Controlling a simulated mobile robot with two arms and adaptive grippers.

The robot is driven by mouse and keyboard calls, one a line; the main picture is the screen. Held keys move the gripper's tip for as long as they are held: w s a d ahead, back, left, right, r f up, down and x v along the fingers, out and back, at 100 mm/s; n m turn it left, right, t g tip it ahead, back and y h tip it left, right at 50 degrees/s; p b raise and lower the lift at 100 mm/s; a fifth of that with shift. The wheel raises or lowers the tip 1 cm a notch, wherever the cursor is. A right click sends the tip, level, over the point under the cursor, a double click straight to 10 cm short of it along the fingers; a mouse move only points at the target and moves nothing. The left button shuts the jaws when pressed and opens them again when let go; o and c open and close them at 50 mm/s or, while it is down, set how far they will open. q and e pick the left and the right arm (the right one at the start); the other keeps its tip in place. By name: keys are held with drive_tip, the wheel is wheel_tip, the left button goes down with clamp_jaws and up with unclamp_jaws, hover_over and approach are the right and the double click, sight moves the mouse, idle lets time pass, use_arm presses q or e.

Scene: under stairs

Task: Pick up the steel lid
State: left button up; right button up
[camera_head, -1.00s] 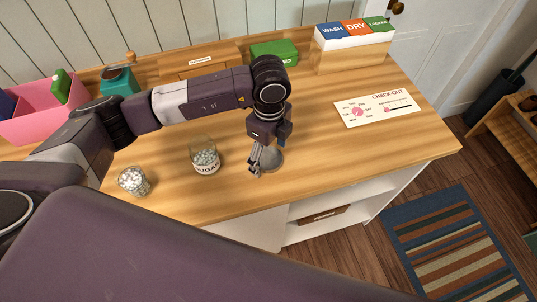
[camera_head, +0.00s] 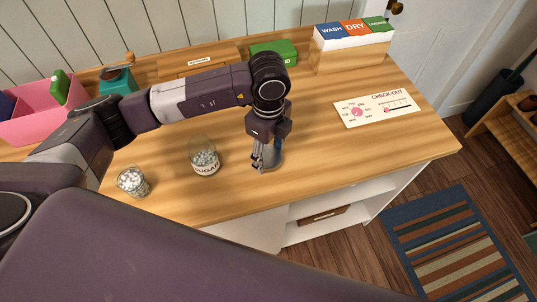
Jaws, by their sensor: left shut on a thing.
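The steel lid (camera_head: 271,160) is a small round grey disc at the front middle of the wooden counter, partly hidden by my left gripper. My left gripper (camera_head: 263,163) points down at it and is shut on the lid, with its fingers at the lid's left part. I cannot tell whether the lid touches the counter. My right gripper is not in view.
An open glass jar labelled sugar (camera_head: 205,158) stands just left of the gripper, and a smaller glass of pale pieces (camera_head: 132,182) is further left. A check-out card (camera_head: 377,108) lies right. The counter (camera_head: 330,150) between lid and card is clear.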

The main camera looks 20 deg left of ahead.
sight(269, 156)
use_arm(q)
wheel_tip(269, 156, up, 19)
drive_tip(key=b, duration=0.3)
